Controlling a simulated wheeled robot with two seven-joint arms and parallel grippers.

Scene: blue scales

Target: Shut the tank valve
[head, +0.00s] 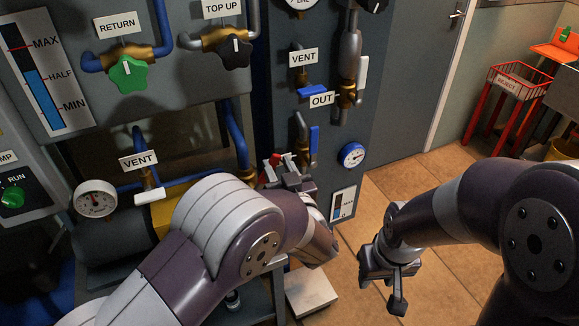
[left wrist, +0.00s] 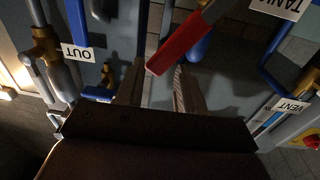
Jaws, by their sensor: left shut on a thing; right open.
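A red lever (head: 274,159) shows at the tips of my left gripper (head: 284,172), low in front of the dark blue panel. In the left wrist view the red lever (left wrist: 180,44) lies between the two fingers of my left gripper (left wrist: 156,78), which is shut on it. A partly cut-off label (left wrist: 277,6) starting with "TAN" is at the upper right there. The lever's pivot and valve body are hidden in the head view by my gripper and arm. My right gripper (head: 391,270) is open and empty, above the tiled floor at the right.
Close by are a blue lever (head: 314,140), a round gauge (head: 352,155), the OUT label (head: 321,99) and a VENT valve's white handle (head: 149,196). A green knob (head: 127,72) and black knob (head: 235,52) are higher left. The tiled floor (head: 420,190) is clear; a red reject basket (head: 507,85) stands far right.

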